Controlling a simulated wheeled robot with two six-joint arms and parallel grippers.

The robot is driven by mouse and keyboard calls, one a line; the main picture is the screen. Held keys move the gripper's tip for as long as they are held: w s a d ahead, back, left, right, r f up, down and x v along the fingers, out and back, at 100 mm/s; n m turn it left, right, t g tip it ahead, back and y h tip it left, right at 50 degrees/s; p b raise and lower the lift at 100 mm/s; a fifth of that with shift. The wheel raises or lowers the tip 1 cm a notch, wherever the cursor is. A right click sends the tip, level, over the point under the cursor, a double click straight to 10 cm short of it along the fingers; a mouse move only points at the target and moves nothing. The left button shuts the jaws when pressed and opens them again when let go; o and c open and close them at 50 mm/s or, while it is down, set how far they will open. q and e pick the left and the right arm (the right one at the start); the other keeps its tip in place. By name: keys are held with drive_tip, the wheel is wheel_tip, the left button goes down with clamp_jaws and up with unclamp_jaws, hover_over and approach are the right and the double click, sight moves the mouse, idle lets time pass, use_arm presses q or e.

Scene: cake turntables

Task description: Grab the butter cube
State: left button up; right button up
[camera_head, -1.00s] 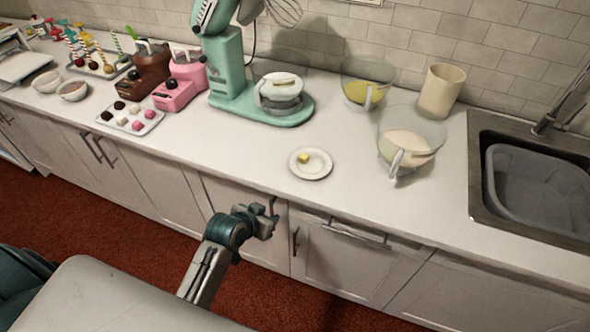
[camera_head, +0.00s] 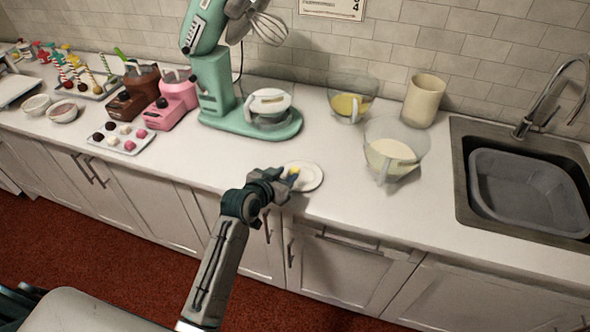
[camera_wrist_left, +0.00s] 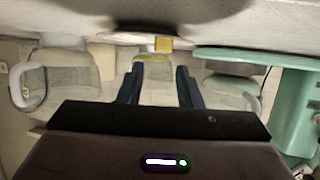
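The butter cube (camera_head: 294,170) is a small yellow block on a small white plate (camera_head: 312,178) near the counter's front edge. My left gripper (camera_head: 284,179) reaches in from the front left, its tips low at the plate's left side, close to the cube and partly covering plate and cube. In the left wrist view, which looks upside down, the cube (camera_wrist_left: 163,43) shows near the top, beyond and between the two dark fingers (camera_wrist_left: 159,80). The fingers are apart with nothing between them. My right gripper is not in view.
A teal stand mixer (camera_head: 215,90) stands behind left. A glass bowl of yellow filling (camera_head: 350,104), a glass bowl of pale filling (camera_head: 392,158) and a beige canister (camera_head: 423,100) stand behind right. The sink (camera_head: 525,190) is far right.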

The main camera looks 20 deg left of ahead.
sight(293, 170)
use_arm(q)
drive_tip(key=p+x, duration=0.2)
drive_tip(key=x, duration=0.2)
drive_tip(key=shift+w+a+f, duration=0.15)
drive_tip(key=shift+f, duration=0.15)
drive_tip(key=shift+w+f, duration=0.2)
drive_tip(key=shift+w, duration=0.05)
drive_tip(key=shift+c, duration=0.2)
clamp_jaws()
